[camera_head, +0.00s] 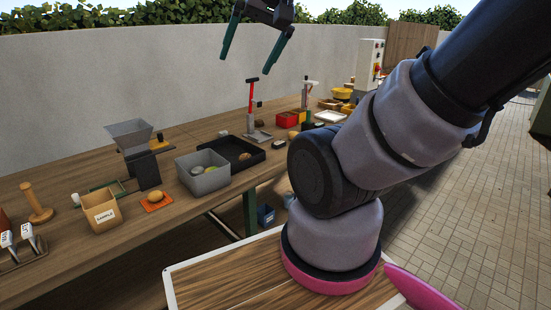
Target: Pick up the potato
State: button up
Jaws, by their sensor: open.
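Several potato-like lumps show on the long wooden table. A yellow-brown one (157,196) lies on a small orange mat (150,208). A tan one (245,156) lies in the black tray (258,152). Another brown one (292,135) sits on the table to the right of that tray. I cannot tell which of these is the potato meant. My gripper (246,63) is at the top of the view, open and empty, fingers pointing down. It is above the table and well apart from all of these lumps.
A grey bin (214,182) holds pale round items. A sample box (104,226), a hopper (130,134) and a red-handled tool (252,97) stand on the table. A concrete wall (90,75) runs behind. My arm covers part of the right side.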

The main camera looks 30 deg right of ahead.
aim_at(246, 156)
jog(key=z, duration=0.4)
jog(key=u, duration=3.15)
jog(key=z, duration=3.15)
jog(key=i+j+u, duration=0.25)
jog(key=i+j, duration=0.15)
jog(key=j, duration=0.1)
